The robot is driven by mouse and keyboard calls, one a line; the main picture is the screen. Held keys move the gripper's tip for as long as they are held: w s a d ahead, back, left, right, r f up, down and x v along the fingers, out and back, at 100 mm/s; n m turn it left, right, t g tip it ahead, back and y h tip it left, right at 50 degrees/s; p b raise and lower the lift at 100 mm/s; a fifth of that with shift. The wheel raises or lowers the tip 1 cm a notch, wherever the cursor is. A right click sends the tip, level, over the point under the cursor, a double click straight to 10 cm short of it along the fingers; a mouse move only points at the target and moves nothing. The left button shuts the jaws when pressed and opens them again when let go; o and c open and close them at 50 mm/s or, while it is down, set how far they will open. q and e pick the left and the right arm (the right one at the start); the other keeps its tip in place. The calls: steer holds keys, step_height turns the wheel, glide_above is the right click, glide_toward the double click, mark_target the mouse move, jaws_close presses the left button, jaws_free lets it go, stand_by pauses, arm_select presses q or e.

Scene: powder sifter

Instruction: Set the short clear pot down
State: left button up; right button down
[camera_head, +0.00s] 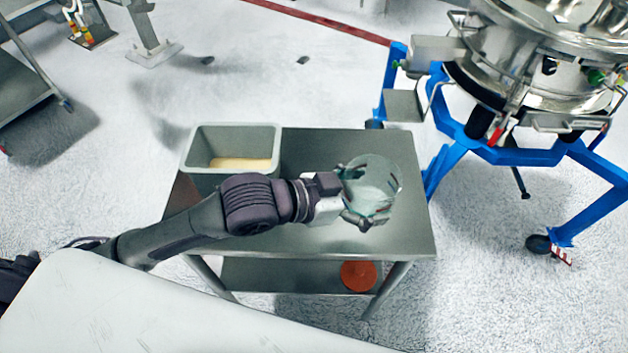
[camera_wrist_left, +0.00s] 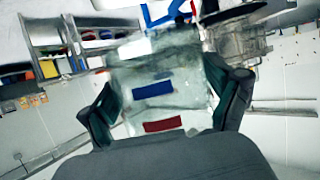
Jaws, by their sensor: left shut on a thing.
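The short clear pot (camera_head: 376,180) is a see-through round vessel over the right part of the grey metal table (camera_head: 325,147) in the head view. My left gripper (camera_head: 365,195) comes in from the left and is shut on the pot's sides. In the left wrist view the pot (camera_wrist_left: 180,102) stands between the two dark fingers (camera_wrist_left: 168,112), with a blue and a red mark showing on or through it. I cannot tell whether the pot's base touches the table top. My right gripper is not in view.
A grey bin (camera_head: 235,133) with pale yellow powder stands at the table's back left. An orange-red round object (camera_head: 358,275) is on the lower shelf. The steel sifter (camera_head: 540,60) on its blue frame (camera_head: 455,150) stands close right. The table's front right is clear.

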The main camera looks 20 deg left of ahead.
arm_select(q)
steer(key=shift+w+f, duration=0.25)
steer(key=shift+w, duration=0.15)
steer(key=w+f, duration=0.2)
steer(key=w, duration=0.1)
steer(key=w+f, duration=0.2)
steer(key=w, duration=0.2)
steer(key=w+f, duration=0.2)
steer(key=w, duration=0.1)
steer(key=shift+w+d+f, duration=0.15)
steer(key=shift+w+d, duration=0.2)
steer(key=shift+d, duration=0.05)
step_height(320, 180, down, 4)
steer(key=shift+f+p, duration=0.1)
steer(key=shift+p, duration=0.25)
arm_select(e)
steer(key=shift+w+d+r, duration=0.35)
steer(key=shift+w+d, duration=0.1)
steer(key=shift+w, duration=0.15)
arm_select(q)
steer(key=shift+f, duration=0.15)
steer(key=o, duration=1)
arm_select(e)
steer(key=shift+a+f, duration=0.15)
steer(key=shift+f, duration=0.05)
